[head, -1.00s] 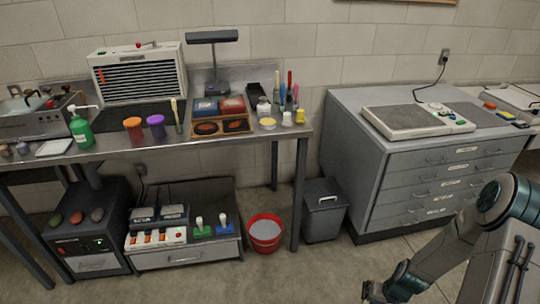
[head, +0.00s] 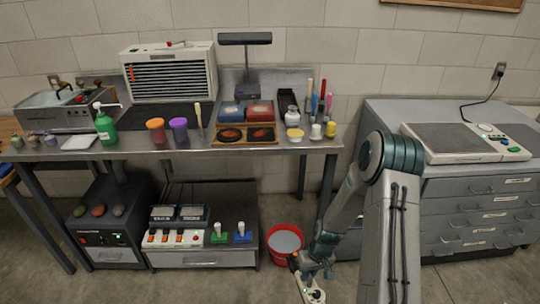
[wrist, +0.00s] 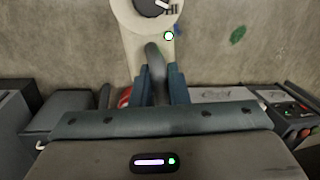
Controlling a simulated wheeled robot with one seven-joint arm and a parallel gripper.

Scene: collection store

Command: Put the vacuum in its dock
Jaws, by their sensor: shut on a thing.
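The vacuum, a cream body (wrist: 128,18) with a dark round part and a small green light, shows at the top of the wrist view. Its dark grey handle (wrist: 156,65) runs down between the blue fingers of my gripper (wrist: 158,92), which is shut on it. In the head view my gripper (head: 312,268) is low at the bottom centre, in front of the red bucket. The pale vacuum (head: 312,292) hangs below it, partly cut off by the frame edge. I cannot make out for certain which thing is the dock.
A red bucket (head: 285,241) stands on the floor just behind my gripper. Left of it is a low drawer unit (head: 205,259) with switches and green and blue blocks, then a dark box (head: 110,225). A loaded bench (head: 300,148) spans above. A grey drawer cabinet (head: 475,185) stands right.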

